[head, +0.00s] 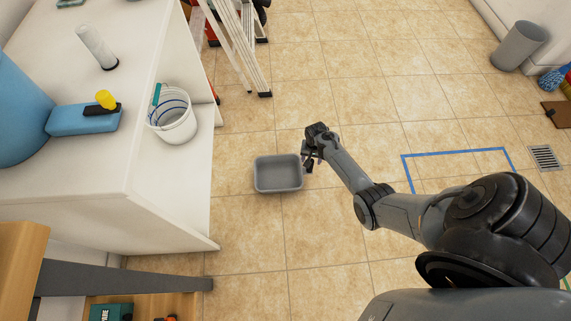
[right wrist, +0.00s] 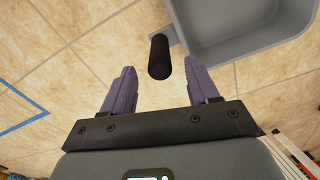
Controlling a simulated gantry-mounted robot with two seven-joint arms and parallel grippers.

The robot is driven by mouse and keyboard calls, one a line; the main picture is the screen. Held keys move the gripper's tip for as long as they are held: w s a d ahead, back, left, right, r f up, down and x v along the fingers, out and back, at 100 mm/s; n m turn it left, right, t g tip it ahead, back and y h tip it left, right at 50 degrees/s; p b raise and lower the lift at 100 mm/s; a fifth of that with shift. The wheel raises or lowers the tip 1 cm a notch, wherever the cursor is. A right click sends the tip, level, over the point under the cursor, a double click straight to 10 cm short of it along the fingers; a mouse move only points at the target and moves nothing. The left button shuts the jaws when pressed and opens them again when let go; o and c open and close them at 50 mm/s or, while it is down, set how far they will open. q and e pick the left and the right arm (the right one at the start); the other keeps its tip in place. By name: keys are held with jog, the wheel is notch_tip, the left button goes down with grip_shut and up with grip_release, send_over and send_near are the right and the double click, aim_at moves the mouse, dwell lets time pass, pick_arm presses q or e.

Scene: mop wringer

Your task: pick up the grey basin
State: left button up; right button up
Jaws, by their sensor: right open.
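The grey basin (head: 279,186) sits upright on the tiled floor and looks empty. In the right wrist view the basin (right wrist: 240,50) fills the upper right, with a black handle (right wrist: 159,58) sticking out from its side. My right gripper (head: 310,160) is at the basin's right side in the head view. In the right wrist view my right gripper (right wrist: 160,88) is open, with its two purple fingers apart on either side of the handle's end. The handle's end lies just ahead of the gap between the fingertips. My left gripper is not in view.
A white bench with a bucket (head: 173,118) and a blue box (head: 84,119) stands on the left. A stepladder (head: 240,45) stands behind the basin. Blue tape (head: 455,153) and a floor drain (head: 544,157) are to the right. The floor around the basin is clear.

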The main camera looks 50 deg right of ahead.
jog(key=shift+f+b, duration=0.35)
jog(key=shift+f, duration=0.2)
notch_tip(320, 180, down, 4)
jog(key=b, duration=0.3)
jog(key=shift+s+a+r+b, duration=0.1)
jog(key=shift+s+b, duration=0.05)
jog(key=shift+b, duration=0.2)
grip_shut()
